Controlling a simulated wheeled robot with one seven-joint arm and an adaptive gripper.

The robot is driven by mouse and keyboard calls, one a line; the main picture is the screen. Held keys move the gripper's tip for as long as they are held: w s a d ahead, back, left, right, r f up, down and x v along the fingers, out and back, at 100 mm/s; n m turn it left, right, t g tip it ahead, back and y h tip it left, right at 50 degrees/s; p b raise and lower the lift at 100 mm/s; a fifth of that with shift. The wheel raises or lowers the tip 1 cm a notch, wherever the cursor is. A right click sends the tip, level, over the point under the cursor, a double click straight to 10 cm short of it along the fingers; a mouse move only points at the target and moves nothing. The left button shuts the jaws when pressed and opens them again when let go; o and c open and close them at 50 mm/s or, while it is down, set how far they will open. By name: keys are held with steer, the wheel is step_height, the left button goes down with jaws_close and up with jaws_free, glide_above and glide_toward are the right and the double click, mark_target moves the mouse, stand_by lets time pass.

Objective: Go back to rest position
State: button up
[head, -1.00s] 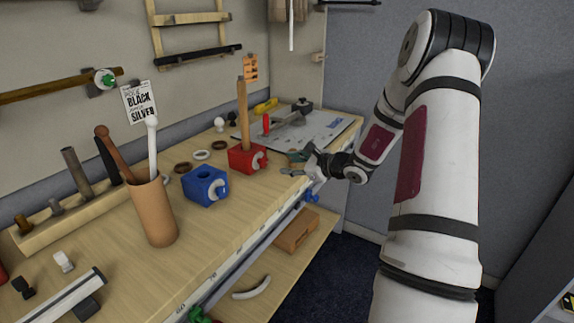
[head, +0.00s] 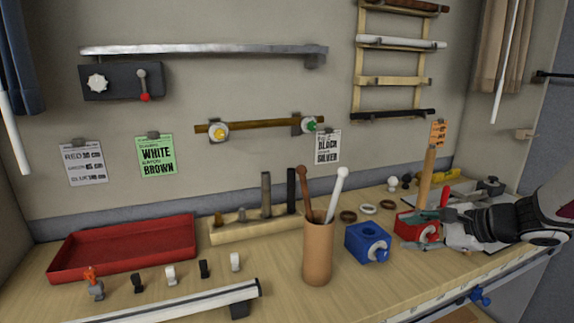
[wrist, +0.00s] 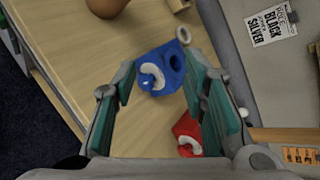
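My gripper (head: 424,232) is at the right of the head view, over the wooden workbench and in front of the red block (head: 405,220), partly hiding it. In the wrist view my gripper (wrist: 160,78) has its two teal-padded fingers wide apart, with nothing held. The blue block (wrist: 158,68) shows beyond and between the fingertips, apart from them as far as I can tell. The red block (wrist: 188,128) shows lower, partly behind the right finger. My arm comes in from the right edge of the head view.
A brown cup (head: 317,258) with two sticks stands left of the blue block (head: 366,243). A red tray (head: 125,250), a wooden holder (head: 250,229) and several small clips lie farther left. A wooden stick (head: 427,175) stands upright in the red block.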

steer(key=s+a+r+n+g+h+p, duration=0.1)
steer(key=s+a+r+n+g, duration=0.2)
steer(key=s+a+n, duration=0.4)
steer(key=s+a+r+n+g, duration=0.2)
steer(key=s+a+r+n, duration=0.15)
steer(key=s+a, duration=0.4)
steer(key=s+d+r+n+h+p, duration=0.1)
steer(key=s+d+n+h, duration=0.1)
steer(key=s, duration=0.7)
steer(key=s+d+r+n+h+p, duration=0.1)
steer(key=s+d+r+n+h, duration=0.1)
steer(key=s, duration=0.7)
steer(key=d+n+h, duration=0.1)
steer(key=n+h, duration=0.1)
steer(key=n, duration=0.1)
steer(key=shift+s+r+n, duration=0.15)
steer(key=shift+r+n, duration=0.05)
steer(key=shift+n, duration=0.15)
